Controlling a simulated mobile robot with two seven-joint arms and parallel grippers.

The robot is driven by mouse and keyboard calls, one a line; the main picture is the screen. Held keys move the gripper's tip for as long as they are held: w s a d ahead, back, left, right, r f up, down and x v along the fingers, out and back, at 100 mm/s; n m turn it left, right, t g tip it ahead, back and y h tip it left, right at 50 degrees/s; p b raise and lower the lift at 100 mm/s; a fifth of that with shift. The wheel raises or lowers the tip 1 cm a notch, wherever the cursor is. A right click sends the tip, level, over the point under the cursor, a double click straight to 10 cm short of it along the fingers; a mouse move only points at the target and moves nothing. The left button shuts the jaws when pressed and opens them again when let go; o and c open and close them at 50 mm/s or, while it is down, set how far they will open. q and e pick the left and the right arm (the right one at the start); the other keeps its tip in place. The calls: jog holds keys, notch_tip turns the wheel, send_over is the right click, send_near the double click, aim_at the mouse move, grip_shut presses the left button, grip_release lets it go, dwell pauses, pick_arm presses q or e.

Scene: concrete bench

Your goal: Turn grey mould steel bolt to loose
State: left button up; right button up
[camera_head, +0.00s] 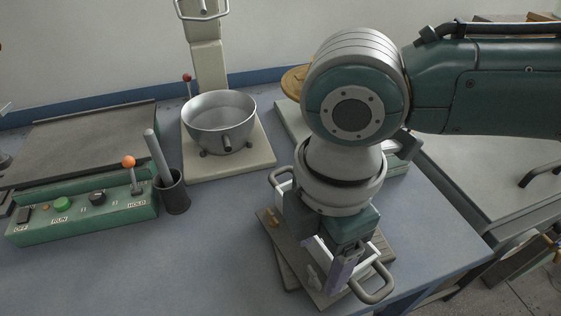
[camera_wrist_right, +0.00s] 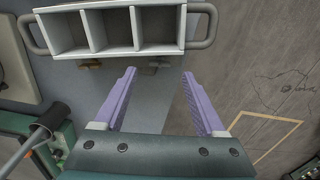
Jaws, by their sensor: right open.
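The pale grey mould (camera_wrist_right: 112,52) has three open compartments and a loop handle at each end. In the head view its handle (camera_head: 376,287) shows past my right arm, which hides most of the mould. A small steel bolt (camera_wrist_right: 157,63) sits at the mould's near long side in the wrist view, and it also shows in the head view (camera_head: 314,279). A brass bolt (camera_wrist_right: 90,64) sits to its left. My right gripper (camera_wrist_right: 157,75) is open and empty, its purple fingers short of the mould's side, with the steel bolt between their lines. My left gripper is not seen.
A green control box (camera_head: 85,217) with knobs and a lever stands at left, beside a dark cup (camera_head: 173,194) holding a rod. A mixer with a steel bowl (camera_head: 220,125) stands behind. The bench's front left area is clear.

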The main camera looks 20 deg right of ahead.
aim_at(315, 275)
notch_tip(315, 275, down, 4)
jog(key=shift+f+b, duration=0.15)
jog(key=shift+b, duration=0.2)
grip_shut()
dwell(0.5)
